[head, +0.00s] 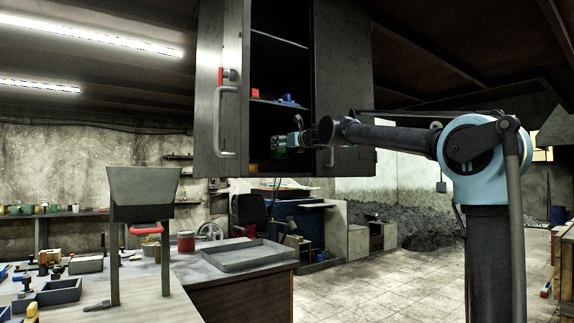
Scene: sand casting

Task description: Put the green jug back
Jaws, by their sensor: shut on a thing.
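The green jug (278,144) is small in the head view, in the lower compartment of the tall dark cabinet (233,120). My gripper (293,139) reaches in from the right and is shut on the jug. The jug is upright as far as I can tell. My gripper and wrist hide part of it. I cannot tell whether its base touches the cabinet floor.
Both cabinet doors stand open; the left one has a handle (217,122), and the right one is close to my forearm. A shelf above the jug bears a blue object (288,101). A workbench with a shallow grey tray (233,258) is below left.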

